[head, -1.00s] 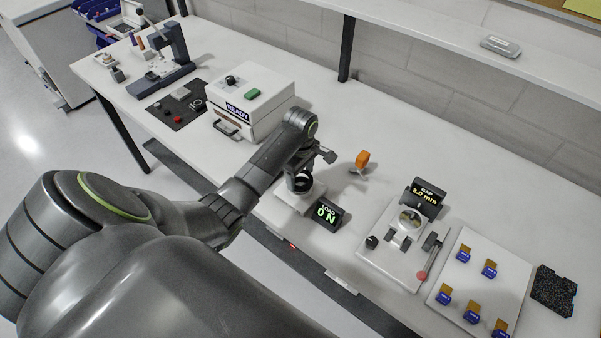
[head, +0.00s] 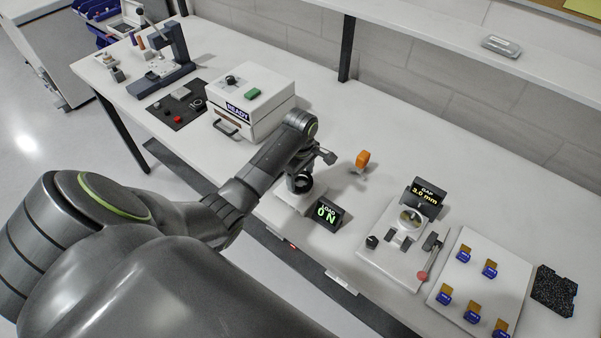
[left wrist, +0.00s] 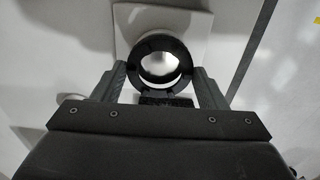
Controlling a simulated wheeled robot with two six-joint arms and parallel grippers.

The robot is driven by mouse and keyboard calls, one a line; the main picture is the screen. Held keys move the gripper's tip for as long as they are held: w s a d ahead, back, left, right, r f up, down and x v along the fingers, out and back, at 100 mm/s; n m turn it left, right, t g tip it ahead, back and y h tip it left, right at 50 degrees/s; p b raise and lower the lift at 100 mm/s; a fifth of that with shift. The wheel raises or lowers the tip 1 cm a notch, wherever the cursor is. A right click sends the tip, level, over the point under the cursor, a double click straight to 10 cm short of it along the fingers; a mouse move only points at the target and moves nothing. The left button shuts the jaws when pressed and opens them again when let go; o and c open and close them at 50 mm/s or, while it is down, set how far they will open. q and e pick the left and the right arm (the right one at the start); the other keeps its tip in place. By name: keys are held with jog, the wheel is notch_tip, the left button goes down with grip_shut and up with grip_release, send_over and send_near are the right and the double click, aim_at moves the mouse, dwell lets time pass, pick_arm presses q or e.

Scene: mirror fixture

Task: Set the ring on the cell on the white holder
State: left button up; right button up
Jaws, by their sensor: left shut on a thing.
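The dark ring (head: 302,184) is in my left gripper (head: 308,172), over the white holder (head: 289,199) on the bench. In the left wrist view the ring (left wrist: 160,41) sits between the two grey fingers of the gripper (left wrist: 158,77), which is shut on it. Through its hole I see a bright white round surface, and a square white plate (left wrist: 187,27) lies behind. The load display (head: 328,213) beside the holder reads 0 N. I cannot tell whether the ring touches the cell. My right gripper is not in view.
A white box (head: 255,105) marked READY stands to the left. An orange-handled item (head: 362,159) stands behind the holder. A gap fixture (head: 391,243) reading 3.0 mm and a white board (head: 485,278) with several blue-and-gold pieces lie to the right.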

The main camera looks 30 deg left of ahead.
pick_arm(q)
jog(key=shift+f, duration=0.45)
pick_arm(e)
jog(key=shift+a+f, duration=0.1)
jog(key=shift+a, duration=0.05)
pick_arm(q)
jog(key=o, duration=1)
jog(key=shift+o, duration=0.2)
